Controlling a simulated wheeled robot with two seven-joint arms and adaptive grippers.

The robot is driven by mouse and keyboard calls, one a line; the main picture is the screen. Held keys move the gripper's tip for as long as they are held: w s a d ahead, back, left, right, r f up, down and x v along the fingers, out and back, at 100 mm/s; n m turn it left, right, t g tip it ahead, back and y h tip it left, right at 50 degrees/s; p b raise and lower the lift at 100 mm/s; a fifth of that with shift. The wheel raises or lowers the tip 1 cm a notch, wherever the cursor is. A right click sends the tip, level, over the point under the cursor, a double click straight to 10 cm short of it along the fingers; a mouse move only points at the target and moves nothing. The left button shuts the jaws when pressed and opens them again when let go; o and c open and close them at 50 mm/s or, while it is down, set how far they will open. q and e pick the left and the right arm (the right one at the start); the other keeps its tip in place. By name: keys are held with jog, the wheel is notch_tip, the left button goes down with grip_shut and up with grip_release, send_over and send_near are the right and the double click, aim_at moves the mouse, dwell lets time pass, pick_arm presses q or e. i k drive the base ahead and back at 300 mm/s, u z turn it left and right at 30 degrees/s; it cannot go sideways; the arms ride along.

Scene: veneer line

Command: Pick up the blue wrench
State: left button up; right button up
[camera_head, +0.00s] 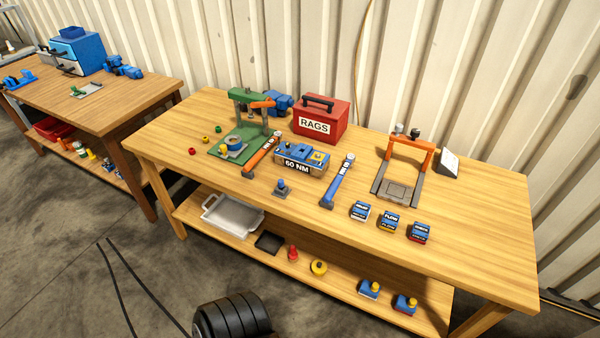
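A blue wrench (340,180), a long blue tool with a dark end, lies on the wooden workbench (480,232) near its middle. Its far end points up and right in the picture, its near end toward the bench's front. It lies right of a blue-topped block marked 50 NM (296,166). An orange wrench-like tool (261,156) lies left of that block. Neither of my grippers is in view.
A red RAGS box (321,121) stands behind the block. A green press stand (236,140) is at left, an orange-framed fixture (401,170) at right. Small labelled boxes (389,222) line the front right. A shelf below holds a tray (233,214). Another bench (120,97) stands left.

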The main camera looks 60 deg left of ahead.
aim_at(350, 159)
jog(key=u, duration=2.05)
